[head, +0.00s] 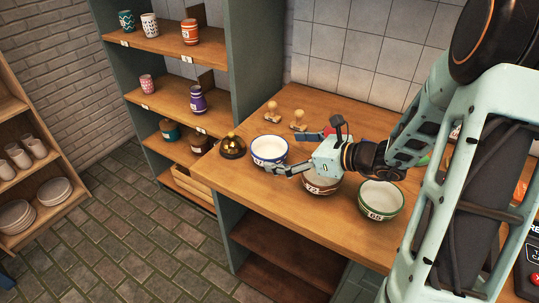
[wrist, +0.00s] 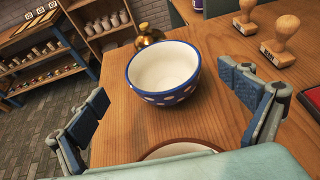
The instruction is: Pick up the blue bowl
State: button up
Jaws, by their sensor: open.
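The blue bowl (head: 269,150), white inside with a blue patterned outside, stands upright on the wooden counter (head: 232,176). In the wrist view the blue bowl (wrist: 164,74) lies ahead, centred between my open fingers and just beyond their tips. My gripper (head: 283,171) is open and empty, low over the counter on the near side of the bowl. In the wrist view my gripper (wrist: 165,100) has one finger on each side, with no visible contact with the bowl. In the head view a finger overlaps the bowl's lower edge.
A brown-rimmed bowl (head: 322,185) sits beneath my gripper, partly hidden. A green bowl (head: 381,201) stands to its right. A golden bell (head: 232,147) is close left of the blue bowl. Wooden stamps (head: 272,112) stand behind. A shelf of cups (head: 180,122) is at left.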

aim_at(257, 147)
jog(key=x, duration=0.5)
jog(key=shift+w+a+f, duration=0.1)
jog(key=shift+w+a, duration=0.05)
jog(key=shift+w, duration=0.15)
jog(key=shift+c, duration=0.2)
jog(key=c, duration=1.4)
